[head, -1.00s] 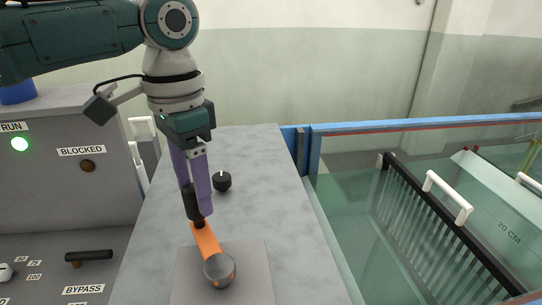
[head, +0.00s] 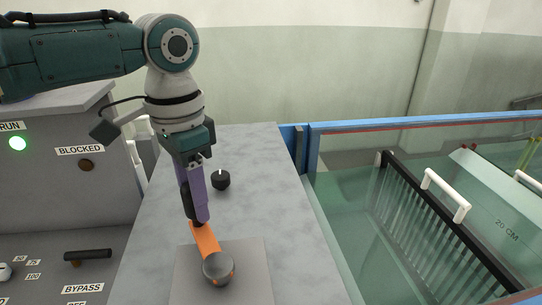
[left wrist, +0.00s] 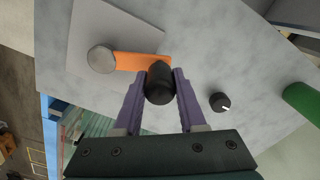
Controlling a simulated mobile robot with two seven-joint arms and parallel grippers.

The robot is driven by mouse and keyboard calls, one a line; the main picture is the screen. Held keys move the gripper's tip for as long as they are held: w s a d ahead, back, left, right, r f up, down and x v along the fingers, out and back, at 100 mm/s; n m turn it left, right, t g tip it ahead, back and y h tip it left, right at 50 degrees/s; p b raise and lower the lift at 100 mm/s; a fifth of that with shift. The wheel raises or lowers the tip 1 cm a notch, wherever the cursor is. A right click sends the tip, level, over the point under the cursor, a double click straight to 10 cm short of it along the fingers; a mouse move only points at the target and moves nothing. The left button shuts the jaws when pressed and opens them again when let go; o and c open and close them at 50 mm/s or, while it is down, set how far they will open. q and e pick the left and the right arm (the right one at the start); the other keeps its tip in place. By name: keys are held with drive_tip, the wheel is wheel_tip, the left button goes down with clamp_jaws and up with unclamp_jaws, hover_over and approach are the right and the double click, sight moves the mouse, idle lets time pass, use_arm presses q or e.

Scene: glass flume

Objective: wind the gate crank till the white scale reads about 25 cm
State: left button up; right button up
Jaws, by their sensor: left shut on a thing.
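The gate crank has an orange arm (head: 205,238), a round grey hub (head: 218,268) and a black upright handle. In the head view the hub sits on a square grey plate at the near end of the bench, and the arm points away from me, slightly left. My left gripper (head: 196,218) is shut on the black handle (left wrist: 159,84), with one purple finger on each side of it in the left wrist view. The white scale cannot be made out in either view. My right gripper is not in view.
A black knob (head: 221,180) stands on the grey bench (head: 255,160) beyond the crank. A panel with a lit green lamp (head: 17,143) is at left. The glass flume with a black rack (head: 430,215) and white handles is at right.

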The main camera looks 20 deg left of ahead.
use_arm(q)
clamp_jaws()
drive_tip(key=shift+r, duration=0.1)
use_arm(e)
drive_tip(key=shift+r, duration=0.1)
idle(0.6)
